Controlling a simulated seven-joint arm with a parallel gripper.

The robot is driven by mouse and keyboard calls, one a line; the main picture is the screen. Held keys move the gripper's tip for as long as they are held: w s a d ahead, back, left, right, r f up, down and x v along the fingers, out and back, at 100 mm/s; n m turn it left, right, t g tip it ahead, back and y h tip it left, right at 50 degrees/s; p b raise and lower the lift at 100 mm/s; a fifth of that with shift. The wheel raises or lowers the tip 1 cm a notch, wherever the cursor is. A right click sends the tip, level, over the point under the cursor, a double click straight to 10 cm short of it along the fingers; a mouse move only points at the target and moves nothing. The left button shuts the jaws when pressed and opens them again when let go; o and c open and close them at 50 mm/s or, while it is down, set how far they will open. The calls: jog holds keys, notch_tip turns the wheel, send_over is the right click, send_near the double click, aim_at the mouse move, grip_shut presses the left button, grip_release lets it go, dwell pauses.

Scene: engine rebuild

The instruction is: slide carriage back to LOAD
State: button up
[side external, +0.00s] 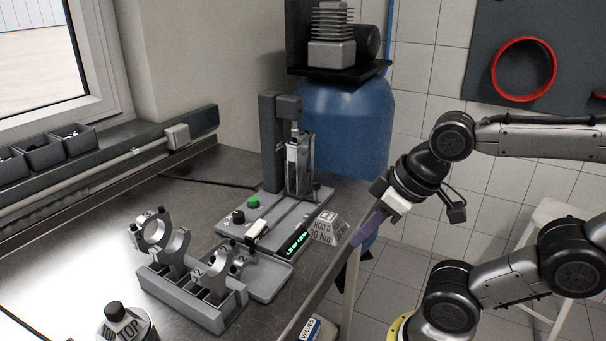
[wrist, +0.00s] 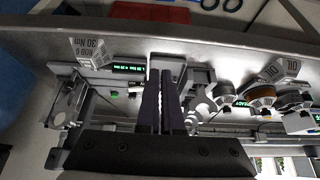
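The bench fixture has a grey base with rails (side external: 280,215). A dark upright column (side external: 270,145) stands at its far end. A silver upright part (side external: 299,165) stands under the column's head, at the far end of the rails. I take it to be on the carriage, but no LOAD mark is readable. My gripper (side external: 364,236) is off the bench's right edge, apart from the fixture, its purple fingers pointing down-left. In the wrist view my gripper (wrist: 161,72) shows two fingers close together with a thin gap. Nothing is clearly held between them.
A ROD 6 30 Nm block (side external: 328,228) and a lit green display (side external: 297,243) sit at the fixture's right side. A green button (side external: 253,201) is at its left. A rack (side external: 190,297) of rods and a shallow tray (side external: 272,277) are in front. A blue drum (side external: 345,120) stands behind.

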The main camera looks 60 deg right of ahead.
jog(key=shift+o, duration=1.1)
jog(key=shift+s+f, duration=0.1)
jog(key=shift+s, duration=0.1)
jog(key=o, duration=0.5)
jog(key=r, duration=0.3)
jog(key=shift+w+r+m, duration=0.25)
jog(key=shift+w+m, duration=0.05)
jog(key=shift+w, duration=0.1)
jog(key=shift+o, duration=0.7)
jog(key=shift+m+g, duration=0.4)
jog(key=shift+m, duration=0.1)
jog(key=w+r, duration=0.1)
jog(key=r, duration=0.1)
jog(key=w+d+r, duration=0.1)
jog(key=w+r, duration=0.1)
jog(key=shift+w+r, duration=0.1)
jog(key=shift+r, duration=0.2)
jog(key=w+d+r+m, duration=0.2)
jog(key=w+d+r, duration=0.1)
jog(key=w+r, duration=0.15)
jog(key=m+g, duration=0.5)
send_over(316, 181)
notch_tip(316, 181, down, 8)
notch_tip(316, 181, down, 13)
jog(key=shift+d+f, duration=0.1)
jog(key=shift+f, duration=0.1)
jog(key=shift+c, duration=0.2)
